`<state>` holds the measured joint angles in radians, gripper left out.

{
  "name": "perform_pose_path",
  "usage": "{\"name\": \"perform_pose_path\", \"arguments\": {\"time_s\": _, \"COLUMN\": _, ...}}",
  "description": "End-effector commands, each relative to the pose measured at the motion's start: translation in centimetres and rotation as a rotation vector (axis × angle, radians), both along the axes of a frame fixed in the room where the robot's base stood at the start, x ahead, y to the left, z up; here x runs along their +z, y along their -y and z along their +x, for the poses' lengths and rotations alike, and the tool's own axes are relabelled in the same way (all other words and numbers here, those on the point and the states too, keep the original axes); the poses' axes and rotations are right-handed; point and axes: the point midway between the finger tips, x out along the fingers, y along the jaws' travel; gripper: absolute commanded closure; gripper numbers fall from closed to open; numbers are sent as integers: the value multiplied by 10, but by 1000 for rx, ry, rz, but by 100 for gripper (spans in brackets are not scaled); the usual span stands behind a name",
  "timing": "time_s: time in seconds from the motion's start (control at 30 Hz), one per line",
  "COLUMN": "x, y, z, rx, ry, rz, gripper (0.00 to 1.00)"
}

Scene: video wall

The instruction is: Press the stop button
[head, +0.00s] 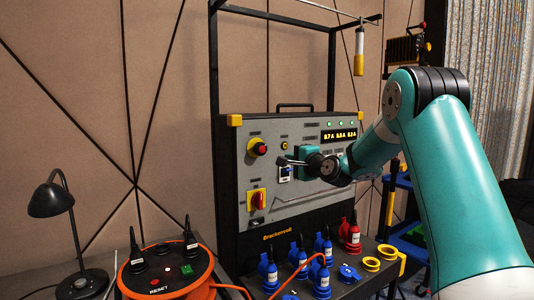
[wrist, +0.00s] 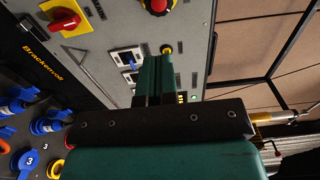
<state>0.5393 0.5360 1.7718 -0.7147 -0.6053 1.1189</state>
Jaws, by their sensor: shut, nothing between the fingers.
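The stop button (head: 261,148) is a red mushroom button on a yellow collar, at the upper left of a grey control panel (head: 290,205). In the wrist view the red button (wrist: 158,4) is cut by the top edge. My gripper (head: 282,161) is in front of the panel, a little right of and below the button in the head view. In the wrist view its fingers (wrist: 157,60) are shut and empty, pointing at the panel. I see no contact with the button; the distance to the panel is hard to tell.
A red-and-yellow rotary switch (head: 257,201) is below the button. A small yellow-ringed button (head: 284,146) is to its right. Blue and red plugs (head: 322,275) stand below the panel.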

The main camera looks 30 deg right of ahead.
Motion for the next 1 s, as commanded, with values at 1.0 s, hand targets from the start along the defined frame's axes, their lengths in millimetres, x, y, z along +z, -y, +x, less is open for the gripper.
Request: {"name": "perform_pose_path", "arguments": {"time_s": 1.0, "x": 2, "y": -8, "z": 126, "rx": 6, "ry": -4, "rz": -5, "gripper": 100}}
